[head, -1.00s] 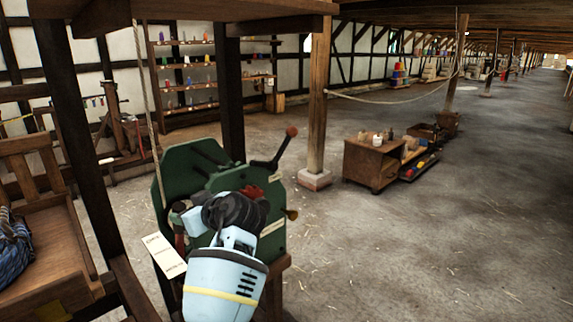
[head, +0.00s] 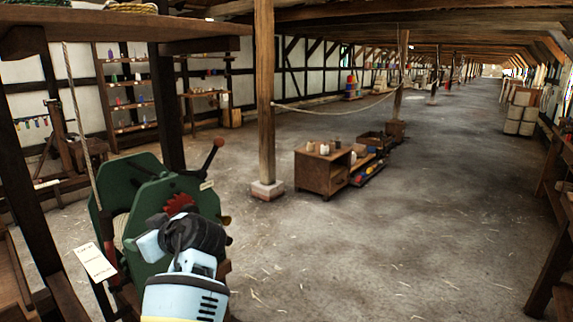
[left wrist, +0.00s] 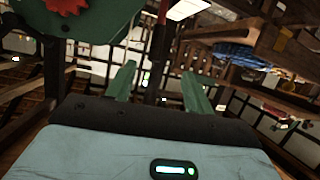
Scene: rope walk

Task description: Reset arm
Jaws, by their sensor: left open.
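My left arm rises from the bottom of the head view in front of a green machine (head: 160,205). The machine has a red toothed gear (head: 180,203) and a red-knobbed lever (head: 211,158). My left gripper (left wrist: 160,80) shows in the left wrist view with its two pale green fingers apart and nothing between them. In the head view its fingers cannot be made out. The red gear (left wrist: 68,6) also shows at the upper left of the wrist view. My right gripper is in neither view.
A dark timber post and overhead shelf (head: 100,32) stand close at left. A white label (head: 97,262) hangs at the machine. A wooden post (head: 265,100) and low cabinet (head: 321,172) stand beyond. A bench (head: 555,200) edges the right. The middle floor is open.

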